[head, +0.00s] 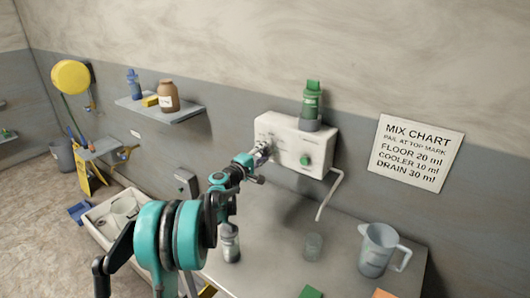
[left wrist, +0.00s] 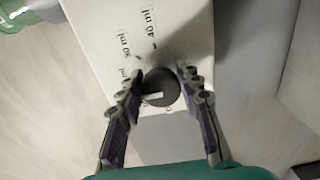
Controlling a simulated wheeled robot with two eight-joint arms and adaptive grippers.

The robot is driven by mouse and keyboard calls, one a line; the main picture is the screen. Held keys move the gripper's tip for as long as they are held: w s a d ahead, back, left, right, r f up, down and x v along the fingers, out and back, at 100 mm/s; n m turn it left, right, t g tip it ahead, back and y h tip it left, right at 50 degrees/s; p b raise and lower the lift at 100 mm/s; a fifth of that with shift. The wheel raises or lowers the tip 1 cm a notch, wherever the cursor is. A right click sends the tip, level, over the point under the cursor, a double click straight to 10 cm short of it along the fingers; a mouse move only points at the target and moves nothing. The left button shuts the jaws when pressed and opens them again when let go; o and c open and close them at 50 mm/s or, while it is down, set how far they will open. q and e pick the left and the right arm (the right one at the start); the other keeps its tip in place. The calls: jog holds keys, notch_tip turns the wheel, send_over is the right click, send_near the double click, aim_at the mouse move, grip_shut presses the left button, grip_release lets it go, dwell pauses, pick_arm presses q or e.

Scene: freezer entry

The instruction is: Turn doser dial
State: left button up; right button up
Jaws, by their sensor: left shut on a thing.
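The doser is a white box (head: 290,132) on the wall in the head view, with a green button (head: 305,160) on its front. A green bottle (head: 311,100) stands upside down on top. My left gripper (head: 262,149) is at the left part of the box front and mostly hides the dial there. In the left wrist view the dark round dial (left wrist: 160,87) with a pale pointer mark sits between my two fingers, which are shut on its sides. Printed labels including "30 ml" and "40 ml" show beside it on the white panel (left wrist: 112,22). My right gripper is not in view.
A bent white spout (head: 328,197) comes down from the doser above a grey counter (head: 282,243). A mix chart (head: 417,152) hangs on the right. A shelf (head: 182,117) is at left.

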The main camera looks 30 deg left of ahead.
pick_arm(q)
jog(key=o, duration=1.1)
jog(key=shift+s, duration=0.1)
jog(key=s, duration=0.8)
jog(key=s+a, duration=0.1)
jog(key=s, duration=0.2)
jog(key=shift+s, duration=0.4)
